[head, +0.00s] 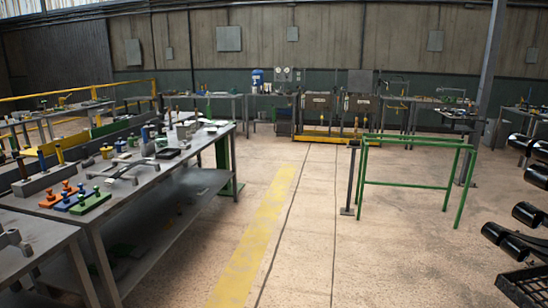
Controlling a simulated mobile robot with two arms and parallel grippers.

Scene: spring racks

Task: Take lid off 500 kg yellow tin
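I cannot make out a yellow tin or its lid marked 500 kg. The long grey workbench (190,160) on the left carries many small parts. Among them is a small upright yellow piece (59,154) on a grey block, too small to identify. Orange, blue and green blocks with knobs (90,202) sit near the bench's front corner. Neither of my grippers shows in the head view.
A nearer grey table (35,235) stands at lower left. A green rail frame (408,185) and a grey post (350,180) stand at centre right. Black cylinders (528,214) crowd the right edge. Floor with a yellow stripe (255,235) is clear; benches line the back wall.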

